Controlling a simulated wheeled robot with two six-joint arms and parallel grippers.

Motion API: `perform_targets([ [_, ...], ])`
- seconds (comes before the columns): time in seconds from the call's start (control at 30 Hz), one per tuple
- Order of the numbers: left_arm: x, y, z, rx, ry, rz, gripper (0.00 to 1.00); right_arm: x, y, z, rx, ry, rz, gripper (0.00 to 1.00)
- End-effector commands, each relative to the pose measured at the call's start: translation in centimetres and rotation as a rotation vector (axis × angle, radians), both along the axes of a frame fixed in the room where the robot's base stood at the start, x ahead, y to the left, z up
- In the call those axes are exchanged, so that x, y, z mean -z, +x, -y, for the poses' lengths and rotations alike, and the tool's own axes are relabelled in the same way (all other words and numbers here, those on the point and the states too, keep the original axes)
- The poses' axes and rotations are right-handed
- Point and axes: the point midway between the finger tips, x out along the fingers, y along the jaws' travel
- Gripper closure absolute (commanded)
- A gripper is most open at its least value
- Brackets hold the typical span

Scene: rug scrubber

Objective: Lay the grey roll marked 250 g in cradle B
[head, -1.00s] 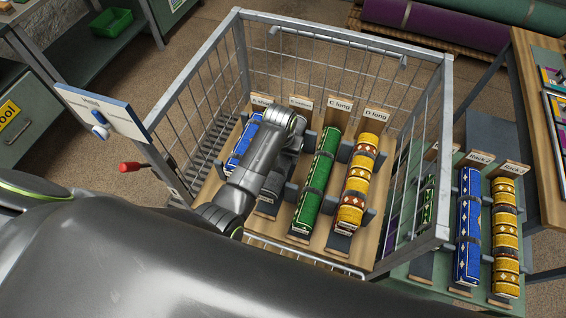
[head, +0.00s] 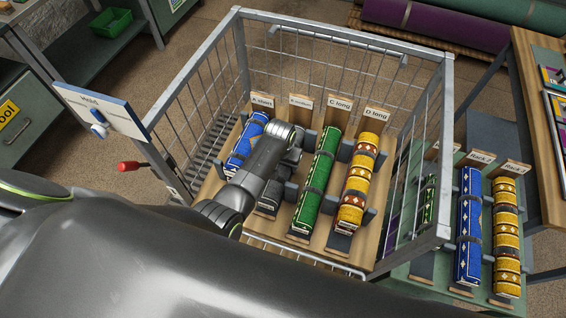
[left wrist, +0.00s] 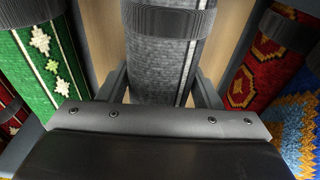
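The grey roll (head: 268,200) is at cradle B, between a blue roll (head: 246,150) in cradle A and a green roll (head: 318,180) in cradle C. My left gripper (head: 275,150) is over it, hiding much of it in the head view. The cradle B label (head: 300,101) stands behind. My right gripper is not in view.
A wire cage (head: 222,95) surrounds the cradles. A yellow patterned roll (head: 357,185) lies in cradle D. A rack at right holds another blue roll (head: 468,225) and yellow roll (head: 506,235). A blue-white panel (head: 100,112) and red-knobbed lever (head: 128,166) are at left.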

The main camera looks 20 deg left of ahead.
Motion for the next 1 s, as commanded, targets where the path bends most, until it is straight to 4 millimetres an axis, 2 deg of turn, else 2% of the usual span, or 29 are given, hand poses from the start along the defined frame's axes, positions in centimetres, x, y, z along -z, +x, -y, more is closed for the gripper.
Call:
perform_targets([
  [0.03, -0.1, 0.0, 0.0, 0.0, 0.0, 0.001, 0.35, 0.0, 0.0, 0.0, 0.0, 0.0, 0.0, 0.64],
  [0.13, -0.1, 0.0, 0.0, 0.0, 0.0, 0.0, 0.22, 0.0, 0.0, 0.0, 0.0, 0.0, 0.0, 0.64],
  [0.53, -0.7, 0.0, 0.0, 0.0, 0.0, 0.001, 0.22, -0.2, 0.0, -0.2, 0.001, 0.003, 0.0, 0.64],
  [0.67, -2.2, -0.1, 0.0, 0.0, -0.001, 0.003, 0.22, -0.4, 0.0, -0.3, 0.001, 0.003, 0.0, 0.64],
  [1.0, -7.8, -0.8, 0.0, 0.0, 0.0, 0.004, 0.22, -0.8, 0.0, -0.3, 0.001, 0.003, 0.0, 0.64],
])
